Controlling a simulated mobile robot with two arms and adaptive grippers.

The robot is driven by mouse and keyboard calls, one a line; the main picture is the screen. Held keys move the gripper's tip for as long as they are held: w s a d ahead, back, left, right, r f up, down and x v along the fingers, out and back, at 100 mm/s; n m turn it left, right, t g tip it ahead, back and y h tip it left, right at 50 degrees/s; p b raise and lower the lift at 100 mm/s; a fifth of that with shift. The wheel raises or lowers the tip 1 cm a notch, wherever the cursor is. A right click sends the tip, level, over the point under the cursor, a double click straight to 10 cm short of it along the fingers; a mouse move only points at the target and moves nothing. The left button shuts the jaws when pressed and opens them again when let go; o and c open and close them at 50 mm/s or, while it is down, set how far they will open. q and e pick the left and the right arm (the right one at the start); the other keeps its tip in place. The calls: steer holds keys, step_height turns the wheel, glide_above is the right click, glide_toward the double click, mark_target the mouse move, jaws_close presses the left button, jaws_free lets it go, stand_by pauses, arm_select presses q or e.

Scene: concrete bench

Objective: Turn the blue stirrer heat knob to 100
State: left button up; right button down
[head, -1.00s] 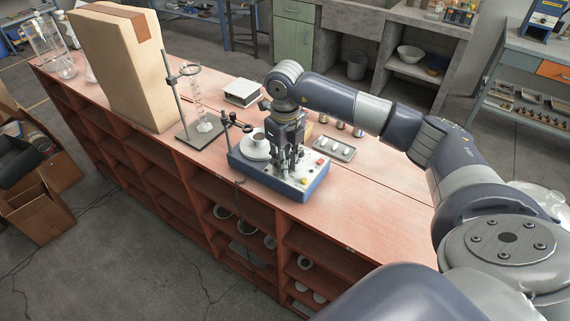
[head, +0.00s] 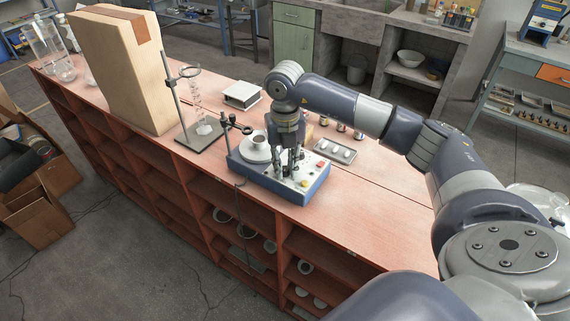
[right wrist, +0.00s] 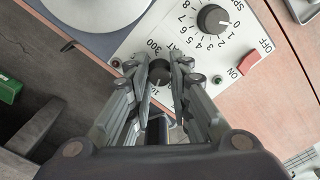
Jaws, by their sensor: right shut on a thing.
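In the right wrist view, the fingers of my right gripper (right wrist: 160,77) are shut on the black heat knob (right wrist: 159,71), one on each side. A "300" shows at the upper left of the knob and part of another number below it. I cannot read where the knob points. My left gripper is out of view.
Beside the heat knob are the speed knob (right wrist: 213,18) and a red switch (right wrist: 249,63). A clamp stand (head: 180,105), a cardboard box (head: 120,70) and a small tray (head: 335,151) stand nearby.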

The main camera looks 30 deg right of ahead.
mark_target(285, 168)
steer(key=shift+w+r, duration=0.1)
steer(key=c, duration=1.4)
jaws_free()
step_height(285, 168, up, 12)
